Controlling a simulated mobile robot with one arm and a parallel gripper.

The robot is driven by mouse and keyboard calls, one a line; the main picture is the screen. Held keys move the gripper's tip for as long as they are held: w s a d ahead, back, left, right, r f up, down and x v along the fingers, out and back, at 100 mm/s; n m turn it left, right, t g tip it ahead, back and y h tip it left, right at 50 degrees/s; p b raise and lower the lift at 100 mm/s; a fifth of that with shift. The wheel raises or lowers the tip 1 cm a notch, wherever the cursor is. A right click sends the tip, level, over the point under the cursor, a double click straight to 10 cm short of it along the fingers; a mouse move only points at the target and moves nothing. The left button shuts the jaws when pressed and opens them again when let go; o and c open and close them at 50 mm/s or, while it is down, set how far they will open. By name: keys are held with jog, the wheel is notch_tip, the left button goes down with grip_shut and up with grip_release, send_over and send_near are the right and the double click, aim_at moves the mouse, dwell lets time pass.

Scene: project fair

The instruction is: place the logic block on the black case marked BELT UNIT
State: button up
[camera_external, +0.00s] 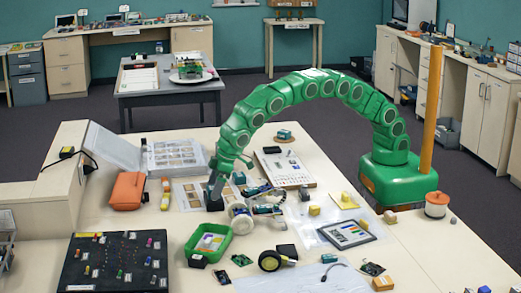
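My gripper (214,200) is a dark, small shape at the end of my green arm, low over the left-middle of the cream table. I cannot tell whether its fingers are open or holding anything. No label reading BELT UNIT is legible. A small black box (287,252) lies near the front middle, right of the green tray, and a smaller dark box (198,261) sits at the tray's front left corner. I cannot tell which is the marked case. Several small teal blocks are about, one (239,178) just right of my gripper; I cannot tell which is the logic block.
A green tray (226,247), a wheeled assembly (240,216) and a black wheel (270,261) crowd the area in front of my gripper. A black board (92,270) with small parts lies front left.

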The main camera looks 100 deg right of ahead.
jog(key=shift+r, duration=0.1)
jog(key=v, duration=1.2)
dwell(0.4)
